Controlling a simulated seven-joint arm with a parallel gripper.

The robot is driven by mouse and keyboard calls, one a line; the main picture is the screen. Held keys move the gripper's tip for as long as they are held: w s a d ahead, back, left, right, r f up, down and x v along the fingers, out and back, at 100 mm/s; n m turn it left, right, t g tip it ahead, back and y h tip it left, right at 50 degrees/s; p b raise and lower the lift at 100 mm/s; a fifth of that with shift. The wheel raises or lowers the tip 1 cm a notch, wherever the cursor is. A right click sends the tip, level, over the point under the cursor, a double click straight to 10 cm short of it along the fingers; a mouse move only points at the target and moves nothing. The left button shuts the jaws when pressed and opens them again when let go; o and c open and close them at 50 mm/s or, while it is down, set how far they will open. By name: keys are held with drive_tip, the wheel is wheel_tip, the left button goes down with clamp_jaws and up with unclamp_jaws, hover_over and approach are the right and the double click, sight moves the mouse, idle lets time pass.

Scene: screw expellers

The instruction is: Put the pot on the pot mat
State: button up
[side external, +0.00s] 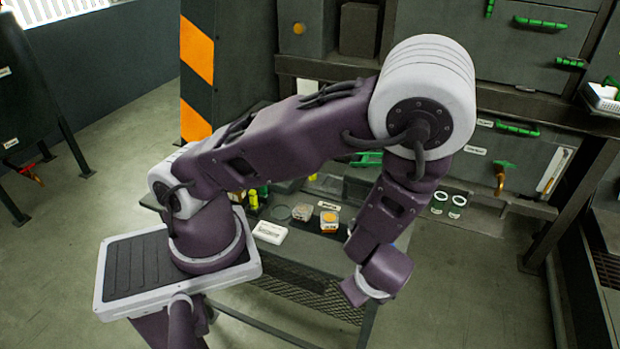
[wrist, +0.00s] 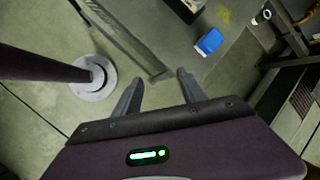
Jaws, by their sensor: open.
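I cannot make out for sure a pot or a pot mat in either view. On the low dark table in the side view, a flat round greenish disc (side external: 280,212) lies beside a small clear container (side external: 302,212) and a small container with orange contents (side external: 329,219). In the wrist view my gripper (wrist: 158,76) is open, with its two fingers apart and nothing between them. Floor shows below it. In the side view my wrist hangs at the table's right front, apart from these items, and the fingers cannot be made out.
A white box (side external: 270,232) lies on the table's front part. Yellow-green bottles (side external: 258,196) stand behind it. Two green-rimmed jars (side external: 448,205) stand to the right, before cabinets with green handles. The wrist view shows a blue object (wrist: 209,41). Open floor (side external: 480,290) lies at right.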

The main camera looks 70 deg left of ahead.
drive_tip(key=w+d+r+n+h, duration=0.2)
drive_tip(key=d+r+n+h, duration=0.5)
drive_tip(key=r, duration=0.6)
drive_tip(key=s+r+n+t+h, duration=0.1)
drive_tip(key=s+r+n+h, duration=0.15)
drive_tip(key=r, duration=1.05)
drive_tip(key=s+a+r+n+t+y, duration=0.2)
drive_tip(key=s+a+r+n+y, duration=0.2)
drive_tip(key=s+a, duration=0.7)
drive_tip(key=shift+r+n, duration=0.8)
drive_tip(key=shift+n, duration=0.25)
